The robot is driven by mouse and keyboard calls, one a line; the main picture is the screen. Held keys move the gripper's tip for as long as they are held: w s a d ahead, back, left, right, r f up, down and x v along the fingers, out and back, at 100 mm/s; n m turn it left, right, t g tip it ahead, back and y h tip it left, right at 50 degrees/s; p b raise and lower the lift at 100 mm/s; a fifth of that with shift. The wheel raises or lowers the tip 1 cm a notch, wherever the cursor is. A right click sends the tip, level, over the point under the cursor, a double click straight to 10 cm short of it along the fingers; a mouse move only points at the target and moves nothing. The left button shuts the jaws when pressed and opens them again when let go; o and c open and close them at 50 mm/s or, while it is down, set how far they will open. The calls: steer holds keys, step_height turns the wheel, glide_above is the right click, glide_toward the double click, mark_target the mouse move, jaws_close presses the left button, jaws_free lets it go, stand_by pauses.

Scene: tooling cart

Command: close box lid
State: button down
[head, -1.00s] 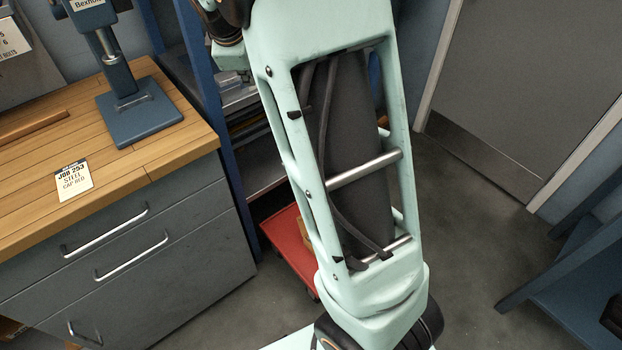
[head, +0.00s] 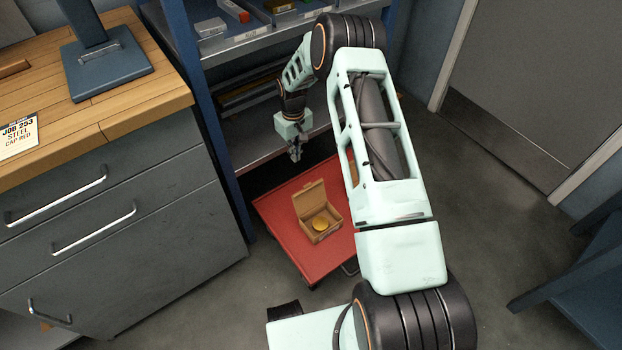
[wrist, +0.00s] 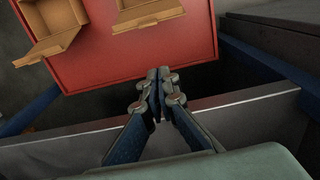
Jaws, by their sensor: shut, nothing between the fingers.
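A small cardboard box (head: 322,229) stands on the red cart top (head: 283,228) in the head view. Its lid (head: 309,197) stands open, raised on the far side. A round gold item (head: 320,224) lies inside. My gripper (head: 296,157) is above and behind the box, near the shelf edge, touching neither box nor lid. In the wrist view my gripper (wrist: 159,92) is shut and empty. Two open cardboard boxes show there on the cart: one at left (wrist: 52,14) and one cut off by the top edge (wrist: 148,12). I cannot tell which one matches the head view's box.
A blue-framed shelf unit (head: 240,138) stands behind the cart, its metal shelf edge (wrist: 240,104) close below my gripper in the wrist view. A grey drawer cabinet (head: 130,230) is at left. My arm hides the cart's right part. Open floor lies at right.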

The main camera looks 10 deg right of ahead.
step_height(320, 180, down, 10)
steer(key=f+b, duration=0.1)
steer(key=b, duration=0.1)
steer(key=shift+s+d+r, duration=0.2)
steer(key=shift+s+r, duration=0.1)
steer(key=shift+s, duration=0.3)
steer(key=shift+s+d+r, duration=0.25)
steer(key=shift+s+r, duration=0.05)
steer(key=shift+s, duration=0.25)
steer(key=shift+s+d+r, duration=0.2)
steer(key=shift+s+r, duration=0.1)
steer(key=shift+s, duration=0.3)
steer(key=shift+d+b, duration=0.1)
steer(key=shift+b, duration=0.2)
